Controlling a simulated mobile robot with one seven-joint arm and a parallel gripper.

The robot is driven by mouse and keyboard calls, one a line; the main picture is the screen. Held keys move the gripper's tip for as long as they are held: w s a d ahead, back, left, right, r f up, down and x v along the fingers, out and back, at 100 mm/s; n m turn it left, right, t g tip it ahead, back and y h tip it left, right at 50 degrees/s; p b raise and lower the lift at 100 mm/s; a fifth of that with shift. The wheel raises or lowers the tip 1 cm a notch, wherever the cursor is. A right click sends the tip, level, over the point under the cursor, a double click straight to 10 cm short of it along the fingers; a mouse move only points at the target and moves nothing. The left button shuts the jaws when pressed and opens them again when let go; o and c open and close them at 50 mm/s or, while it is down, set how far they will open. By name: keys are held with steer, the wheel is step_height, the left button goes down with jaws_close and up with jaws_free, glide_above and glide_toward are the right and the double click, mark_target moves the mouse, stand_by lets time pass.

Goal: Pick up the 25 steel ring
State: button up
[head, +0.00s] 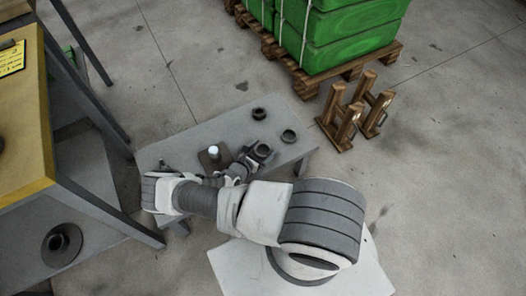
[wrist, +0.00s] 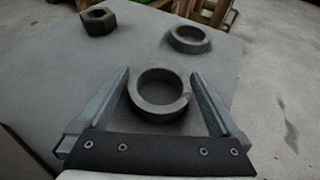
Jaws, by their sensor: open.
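A grey steel ring (wrist: 160,112) lies flat on the grey table (wrist: 70,75) between the two fingers of my gripper (wrist: 162,88) in the wrist view. The open fingers stand on either side of it, with a gap at each side. No size mark can be read on it. A second similar ring (wrist: 188,48) lies farther off to the right; it also shows in the head view (head: 288,140). In the head view my gripper (head: 259,153) is low over the table, and it partly hides the nearer ring.
A dark hex nut (wrist: 98,22) sits at the back left; it also shows in the head view (head: 258,114). A dark plate with a white-topped piece (head: 213,152) is left of my gripper. Wooden stands (head: 345,125) and a pallet of green sacks (head: 350,35) are behind. A yellow-edged bench (head: 30,185) is left.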

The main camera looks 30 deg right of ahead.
steer(key=shift+c, duration=0.3)
jaws_close()
steer(key=shift+r, duration=0.15)
steer(key=shift+r+p, duration=0.45)
steer(key=shift+r, duration=0.1)
steer(key=r+p, duration=0.1)
steer(key=r, duration=0.1)
steer(key=r+p, duration=0.1)
steer(key=shift+s+d+r, duration=0.15)
steer(key=shift+s+r, duration=0.05)
steer(key=shift+r, duration=0.2)
steer(key=s+d+r+p, duration=0.5)
steer(key=s+d+r, duration=0.1)
steer(key=s+d, duration=0.1)
steer(key=shift+s+d, duration=0.35)
steer(key=shift+s, duration=0.2)
